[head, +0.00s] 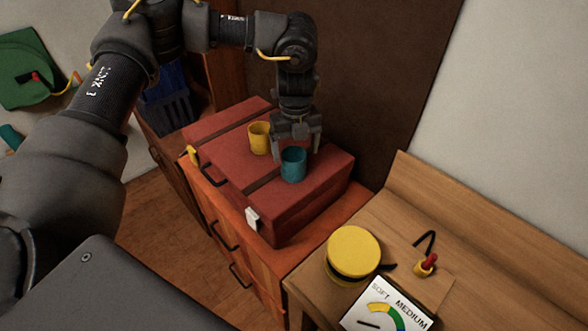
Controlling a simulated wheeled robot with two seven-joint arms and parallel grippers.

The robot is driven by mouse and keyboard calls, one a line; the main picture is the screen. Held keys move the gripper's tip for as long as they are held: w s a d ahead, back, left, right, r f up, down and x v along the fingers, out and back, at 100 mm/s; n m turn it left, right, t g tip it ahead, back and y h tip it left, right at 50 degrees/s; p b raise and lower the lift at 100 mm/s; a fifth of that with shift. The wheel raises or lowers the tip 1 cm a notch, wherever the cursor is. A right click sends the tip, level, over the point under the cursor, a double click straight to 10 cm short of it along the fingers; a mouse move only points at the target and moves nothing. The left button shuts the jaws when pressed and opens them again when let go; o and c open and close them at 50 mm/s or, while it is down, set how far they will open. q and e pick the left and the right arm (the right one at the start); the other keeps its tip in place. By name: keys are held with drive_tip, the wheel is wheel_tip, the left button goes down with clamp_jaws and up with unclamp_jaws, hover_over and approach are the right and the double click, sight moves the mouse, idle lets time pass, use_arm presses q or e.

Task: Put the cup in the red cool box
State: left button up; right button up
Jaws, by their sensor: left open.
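A red box (318,197) with dark straps, a dark handle and a white latch stands on an orange cabinet; its top looks closed. A teal cup (293,166) stands upright on the top. A yellow cup (259,138) stands on it farther back to the left. My left gripper (296,141) points down just above and behind the teal cup, with its fingers apart. Whether the fingers touch the teal cup cannot be told. My right gripper is not in view.
A wooden bench (440,218) at the right holds a round yellow-topped container (352,252), a small yellow-and-red item (425,264) and a dial card (386,310). A dark brown panel (375,70) rises behind the box. A blue slatted item (168,105) stands at the back left.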

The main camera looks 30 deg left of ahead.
sight(294, 159)
use_arm(q)
drive_tip(key=f, duration=0.1)
drive_tip(key=f+p, duration=0.1)
drive_tip(key=f, duration=0.1)
drive_tip(key=f+p, duration=0.1)
drive_tip(key=shift+a+f, duration=0.25)
drive_tip(key=shift+a, duration=0.05)
drive_tip(key=shift+f, duration=0.25)
drive_tip(key=c, duration=1.1)
drive_tip(key=shift+c, duration=0.2)
drive_tip(key=shift+r+b, duration=0.4)
drive_tip(key=shift+r, duration=0.05)
drive_tip(key=r, duration=0.1)
drive_tip(key=b, duration=0.1)
drive_tip(key=r, duration=0.1)
drive_tip(key=shift+s+d+r+b, duration=0.25)
drive_tip(key=shift+d+r+b, duration=0.05)
drive_tip(key=shift+r+b, duration=0.05)
drive_tip(key=s+d+r+b, duration=0.4)
drive_tip(key=s+d+r, duration=0.3)
drive_tip(key=s+r, duration=0.2)
drive_tip(key=shift+s+d+r+b, duration=0.25)
drive_tip(key=shift+s+b, duration=0.15)
drive_tip(key=shift+s, duration=0.65)
